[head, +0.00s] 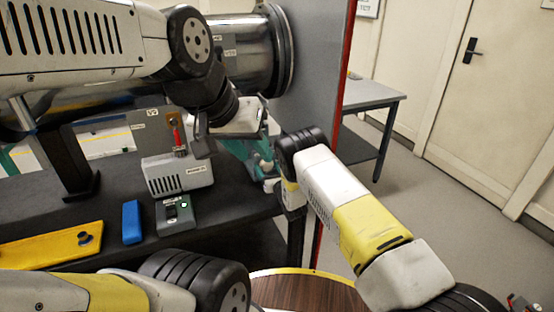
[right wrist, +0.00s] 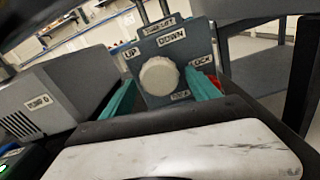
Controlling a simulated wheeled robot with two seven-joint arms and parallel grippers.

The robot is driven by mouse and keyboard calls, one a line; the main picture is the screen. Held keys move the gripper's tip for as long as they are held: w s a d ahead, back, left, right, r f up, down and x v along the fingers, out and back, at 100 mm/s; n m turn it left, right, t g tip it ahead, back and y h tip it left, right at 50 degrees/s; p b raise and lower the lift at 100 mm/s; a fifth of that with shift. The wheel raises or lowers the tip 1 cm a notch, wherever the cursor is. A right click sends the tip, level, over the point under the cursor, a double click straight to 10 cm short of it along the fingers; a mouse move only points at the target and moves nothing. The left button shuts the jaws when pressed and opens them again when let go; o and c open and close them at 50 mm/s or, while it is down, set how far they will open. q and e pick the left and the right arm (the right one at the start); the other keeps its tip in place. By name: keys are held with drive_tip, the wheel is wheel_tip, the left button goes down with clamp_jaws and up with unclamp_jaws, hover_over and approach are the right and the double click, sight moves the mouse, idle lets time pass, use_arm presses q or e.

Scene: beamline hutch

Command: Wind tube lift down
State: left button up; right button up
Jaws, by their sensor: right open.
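In the right wrist view, a round off-white knob (right wrist: 159,76) sits on a grey panel (right wrist: 199,42) marked UP, DOWN and LOCK. I cannot tell which mark the knob points to. My right gripper (right wrist: 160,88) is open, with one teal finger on either side of the knob; contact is unclear.
The grey pump box (head: 180,176) stands on the dark bench, left of the panel; it also shows in the right wrist view (right wrist: 42,103). A small grey box (head: 175,214), a blue block (head: 131,222) and a yellow plate (head: 50,246) lie in front. A grey wall (head: 318,70) rises right.

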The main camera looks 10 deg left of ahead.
drive_tip(key=shift+w+a, duration=0.25)
drive_tip(key=shift+w, duration=0.2)
drive_tip(key=shift+c, duration=0.4)
drive_tip(key=c, duration=1.3)
drive_tip(key=shift+o, duration=0.2)
